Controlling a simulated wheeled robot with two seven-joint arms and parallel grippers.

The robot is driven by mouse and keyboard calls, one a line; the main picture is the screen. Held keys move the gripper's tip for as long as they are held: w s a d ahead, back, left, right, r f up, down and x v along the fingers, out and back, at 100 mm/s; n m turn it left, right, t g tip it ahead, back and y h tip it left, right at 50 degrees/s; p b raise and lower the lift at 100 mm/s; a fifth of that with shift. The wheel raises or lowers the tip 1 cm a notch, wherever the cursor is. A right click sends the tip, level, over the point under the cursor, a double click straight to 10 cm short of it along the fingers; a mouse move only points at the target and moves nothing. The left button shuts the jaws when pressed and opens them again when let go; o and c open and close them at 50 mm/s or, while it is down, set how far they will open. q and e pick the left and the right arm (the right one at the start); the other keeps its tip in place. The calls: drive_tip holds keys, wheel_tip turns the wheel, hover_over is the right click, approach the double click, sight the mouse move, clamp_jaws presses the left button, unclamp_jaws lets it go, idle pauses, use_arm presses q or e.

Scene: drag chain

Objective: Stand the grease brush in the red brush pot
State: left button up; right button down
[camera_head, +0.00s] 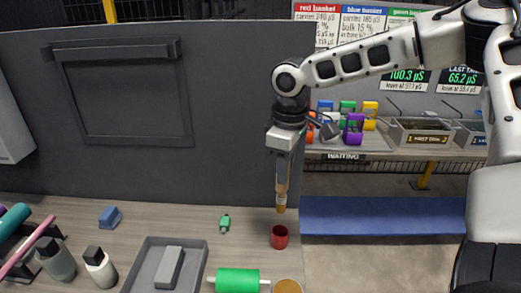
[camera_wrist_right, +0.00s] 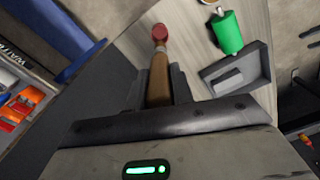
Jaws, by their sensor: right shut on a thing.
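The grease brush (camera_head: 281,196) hangs roughly upright below my right gripper (camera_head: 284,172), which is shut on its upper part. The brush is brown with a paler band near its lower end. In the right wrist view the brush (camera_wrist_right: 158,80) lies between the two dark fingers and points toward the pot. The red brush pot (camera_head: 279,237) stands on the bench near its right edge. It also shows in the right wrist view (camera_wrist_right: 160,31), just beyond the brush tip. In the head view the brush tip appears above the pot, with a gap. My left gripper is not in view.
A green roll (camera_head: 238,280) and a round tan-topped item (camera_head: 288,287) stand in front of the pot. A grey tray (camera_head: 140,275) holds a grey block. A small green item (camera_head: 224,223) lies left of the pot. A dark panel (camera_head: 230,120) rises behind.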

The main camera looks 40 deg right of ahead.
sight(285, 196)
drive_tip(key=shift+w, duration=0.1)
drive_tip(key=shift+s+r, duration=0.15)
drive_tip(key=shift+s, duration=0.2)
drive_tip(key=shift+r+p, duration=0.2)
drive_tip(key=shift+p, duration=0.25)
drive_tip(key=shift+f+b, duration=0.65)
drive_tip(key=shift+f, duration=0.6)
drive_tip(key=shift+w+f+b, duration=0.1)
drive_tip(key=shift+f+b, duration=0.45)
drive_tip(key=shift+f, duration=0.05)
drive_tip(key=shift+f+b, duration=0.55)
drive_tip(key=shift+f, duration=0.35)
drive_tip(key=shift+f+b, duration=0.75)
drive_tip(key=shift+f, duration=0.4)
drive_tip(key=shift+f+b, duration=0.6)
drive_tip(key=shift+f, duration=0.25)
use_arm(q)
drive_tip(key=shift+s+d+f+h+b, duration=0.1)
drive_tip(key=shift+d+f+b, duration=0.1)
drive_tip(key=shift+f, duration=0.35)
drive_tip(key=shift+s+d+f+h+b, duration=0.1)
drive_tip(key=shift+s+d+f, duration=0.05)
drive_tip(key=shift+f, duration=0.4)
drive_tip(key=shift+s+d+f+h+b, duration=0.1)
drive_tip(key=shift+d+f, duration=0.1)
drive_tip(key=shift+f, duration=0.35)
use_arm(e)
drive_tip(key=shift+f, duration=0.65)
